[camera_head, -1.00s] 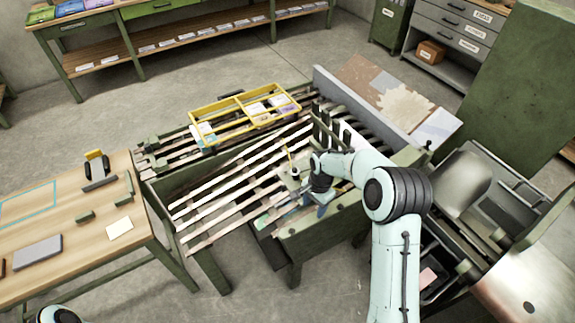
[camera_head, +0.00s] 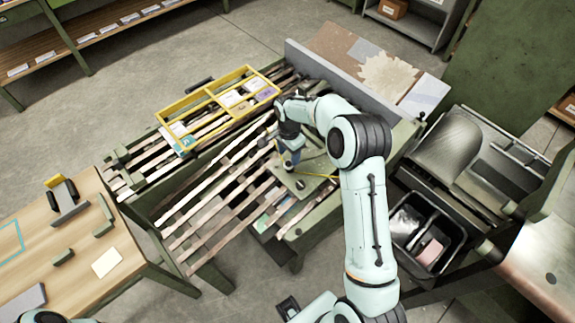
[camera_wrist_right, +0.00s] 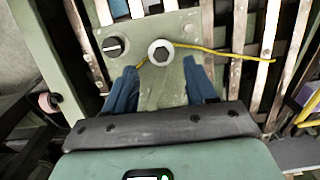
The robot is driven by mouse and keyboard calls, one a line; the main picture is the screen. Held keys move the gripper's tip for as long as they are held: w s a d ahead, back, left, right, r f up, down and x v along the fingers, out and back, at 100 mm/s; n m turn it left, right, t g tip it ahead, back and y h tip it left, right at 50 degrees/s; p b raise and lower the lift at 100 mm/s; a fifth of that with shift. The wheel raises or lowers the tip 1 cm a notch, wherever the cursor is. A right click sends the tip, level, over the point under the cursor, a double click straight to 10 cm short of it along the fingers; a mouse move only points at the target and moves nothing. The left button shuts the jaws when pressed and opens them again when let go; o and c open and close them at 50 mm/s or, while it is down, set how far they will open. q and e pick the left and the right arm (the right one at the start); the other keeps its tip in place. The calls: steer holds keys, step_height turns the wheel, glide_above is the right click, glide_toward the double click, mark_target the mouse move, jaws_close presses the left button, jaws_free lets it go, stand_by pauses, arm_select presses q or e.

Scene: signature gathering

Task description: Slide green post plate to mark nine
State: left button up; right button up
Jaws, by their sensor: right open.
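The green post plate (camera_wrist_right: 175,85) shows in the right wrist view, with a pale hex-headed post (camera_wrist_right: 160,53) and a dark round knob (camera_wrist_right: 114,46). A thin yellow strip runs from near the post to the right. In the head view the plate (camera_head: 300,186) lies at the right end of the slatted rack. My right gripper (camera_wrist_right: 161,68) is open, its blue fingers on either side of the plate's near part, with the post just beyond the tips. In the head view it (camera_head: 291,158) is over the plate's far side. I cannot read mark nine.
A yellow divided tray (camera_head: 205,101) rests on the rack's far slats (camera_head: 215,195). A grey rail and a stained board (camera_head: 392,80) stand behind. A wooden table (camera_head: 75,245) is at left, a black bin (camera_head: 408,222) at right. Open floor lies between the furniture.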

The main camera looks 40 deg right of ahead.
mark_target(288, 163)
step_height(288, 163, down, 8)
steer(key=shift+w+f, duration=0.1)
steer(key=shift+f, duration=0.05)
stand_by(0.3)
steer(key=shift+a, duration=0.1)
jaws_close()
